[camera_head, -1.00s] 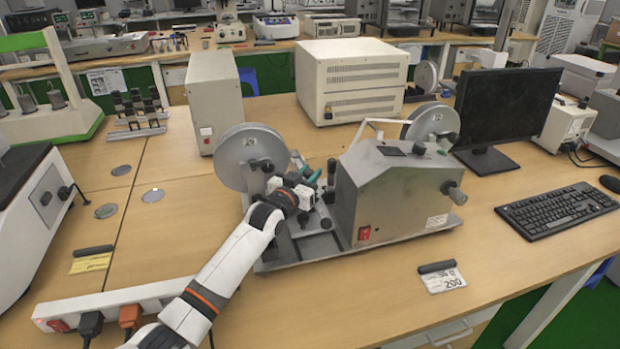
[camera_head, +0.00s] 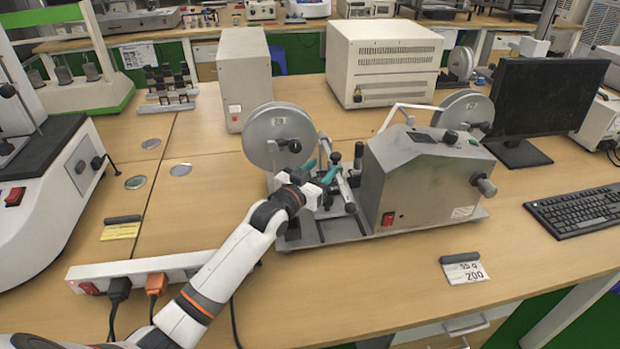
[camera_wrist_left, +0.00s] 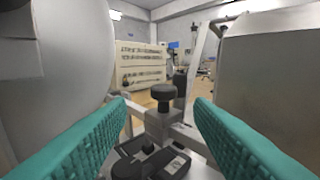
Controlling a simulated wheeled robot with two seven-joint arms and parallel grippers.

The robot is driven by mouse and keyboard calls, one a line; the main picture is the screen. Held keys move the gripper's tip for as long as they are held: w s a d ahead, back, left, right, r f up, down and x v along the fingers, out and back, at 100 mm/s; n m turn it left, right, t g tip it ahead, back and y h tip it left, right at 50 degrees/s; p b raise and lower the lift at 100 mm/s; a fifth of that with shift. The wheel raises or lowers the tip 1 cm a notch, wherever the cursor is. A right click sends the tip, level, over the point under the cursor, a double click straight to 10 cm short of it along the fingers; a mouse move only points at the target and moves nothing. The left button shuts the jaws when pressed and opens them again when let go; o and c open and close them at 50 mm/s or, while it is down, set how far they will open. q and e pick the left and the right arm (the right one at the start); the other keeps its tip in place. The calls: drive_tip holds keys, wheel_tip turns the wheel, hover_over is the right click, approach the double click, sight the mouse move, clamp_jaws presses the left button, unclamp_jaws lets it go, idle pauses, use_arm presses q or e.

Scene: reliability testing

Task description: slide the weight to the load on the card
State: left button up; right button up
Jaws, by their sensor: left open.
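A grey metal tester (camera_head: 425,185) stands on the bench, with a grey disc (camera_head: 280,137) on its left and a narrow beam (camera_head: 346,188) between disc and housing. In the left wrist view a metal block with a black knob (camera_wrist_left: 163,93), which looks like the sliding weight, sits between and beyond the teal fingertips. My left gripper (camera_head: 321,169) is open at the beam; contact with the block cannot be told. The card (camera_head: 466,271), reading about 55 g and 200, lies in front of the tester. My right gripper is not in view.
A monitor (camera_head: 535,105) and a keyboard (camera_head: 580,211) stand to the right. A power strip (camera_head: 140,270) with plugs lies at the front left. A yellow card (camera_head: 120,230) lies on the left.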

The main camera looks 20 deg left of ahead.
use_arm(q)
drive_tip(key=s, duration=0.2)
drive_tip(key=s+a, duration=0.1)
drive_tip(key=s, duration=0.1)
drive_tip(key=shift+s, duration=0.4)
